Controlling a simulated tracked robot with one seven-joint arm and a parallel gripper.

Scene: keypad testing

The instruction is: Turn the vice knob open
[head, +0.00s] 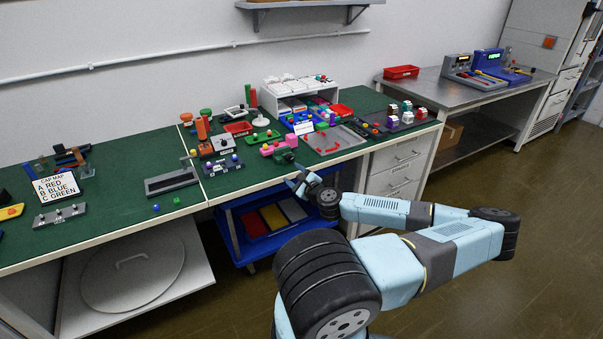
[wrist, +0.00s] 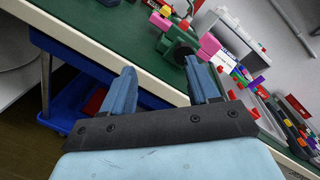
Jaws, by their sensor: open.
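The knob lies beyond the fingertips, nearer the right finger, with no clear contact. In the head view my gripper (head: 297,180) is at the bench's front edge, just in front of the vice.
A grey tray (head: 335,140) lies right of the vice. A red bin (head: 238,128) and orange posts (head: 202,128) stand to its left. The pale bench edge (wrist: 110,52) runs beneath the fingers. A blue cart (head: 240,240) stands below the bench. Floor to the right is clear.

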